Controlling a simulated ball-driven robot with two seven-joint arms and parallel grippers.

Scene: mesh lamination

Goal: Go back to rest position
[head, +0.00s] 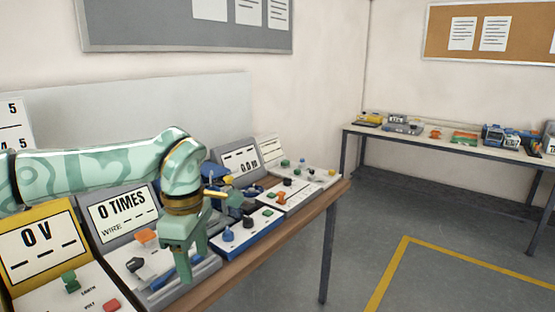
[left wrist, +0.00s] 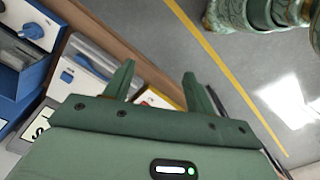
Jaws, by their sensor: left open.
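My left gripper (head: 184,259) is open, pointing down over the front of the workbench. Its arm comes in from the left across the panels. In the left wrist view the two green fingers (left wrist: 158,84) are spread apart with nothing between them. Below the gripper in the head view is the grey "0 TIMES" wire panel (head: 124,212); the gripper hides part of its front. I cannot tell if the fingers touch it. My right gripper is not in the head view.
A yellow "0 V" panel (head: 38,245) stands at left. More panels with knobs, including a blue one (head: 247,235), line the wooden bench (head: 318,205). A second table (head: 440,142) with tools stands at the far right. The grey floor (head: 350,240) with a yellow line is clear.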

